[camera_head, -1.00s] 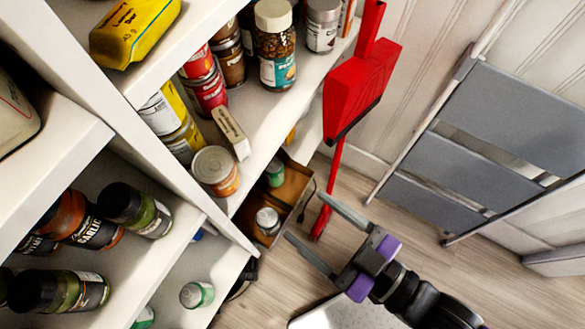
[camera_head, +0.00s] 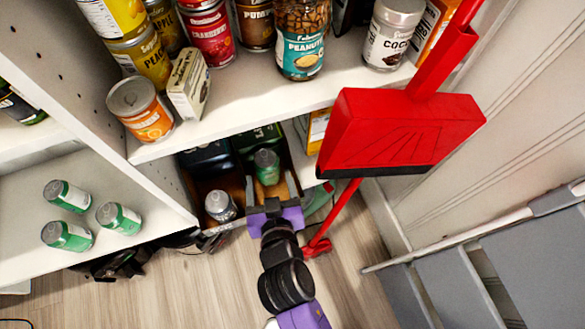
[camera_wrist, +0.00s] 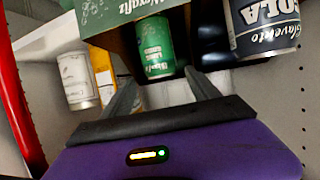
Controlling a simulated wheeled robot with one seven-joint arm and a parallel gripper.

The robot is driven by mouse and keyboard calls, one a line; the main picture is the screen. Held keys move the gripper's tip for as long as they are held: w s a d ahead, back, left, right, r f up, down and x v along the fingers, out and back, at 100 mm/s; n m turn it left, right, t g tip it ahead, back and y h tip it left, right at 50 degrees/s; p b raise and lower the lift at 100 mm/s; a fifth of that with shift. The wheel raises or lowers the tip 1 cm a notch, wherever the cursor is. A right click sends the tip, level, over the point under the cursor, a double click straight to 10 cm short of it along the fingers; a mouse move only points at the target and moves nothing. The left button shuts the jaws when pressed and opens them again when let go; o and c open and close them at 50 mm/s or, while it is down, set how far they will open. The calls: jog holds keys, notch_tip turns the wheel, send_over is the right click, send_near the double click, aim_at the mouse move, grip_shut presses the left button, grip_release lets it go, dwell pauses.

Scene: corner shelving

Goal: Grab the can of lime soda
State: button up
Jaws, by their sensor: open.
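A green can (camera_head: 266,167) with a silver top stands in a brown box on the lower shelf in the head view. The wrist view shows a green can (camera_wrist: 158,48) with white lettering, too small to read surely, ahead of my fingers. My gripper (camera_head: 271,183) is open and empty, its fingertips pointing at that can, one toward each side. In the wrist view the gripper (camera_wrist: 160,78) has the can's near end between its fingertip lines; I cannot tell whether they touch it.
A dark blue cola can (camera_wrist: 262,25) stands close beside the green can, seen silver-topped in the head view (camera_head: 220,207). Several green-white cans, one here (camera_head: 119,218), are on the left shelf. A red dustpan (camera_head: 400,130) hangs right. The upper shelf edge (camera_head: 235,120) overhangs.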

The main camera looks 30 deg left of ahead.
aim_at(267, 171)
jog(key=x, duration=0.3)
jog(key=shift+w+f+b, duration=0.1)
jog(key=shift+f+b, duration=0.1)
jog(key=shift+b, duration=0.2)
jog(key=shift+b+x, duration=0.6)
jog(key=shift+x, duration=1.6)
grip_shut()
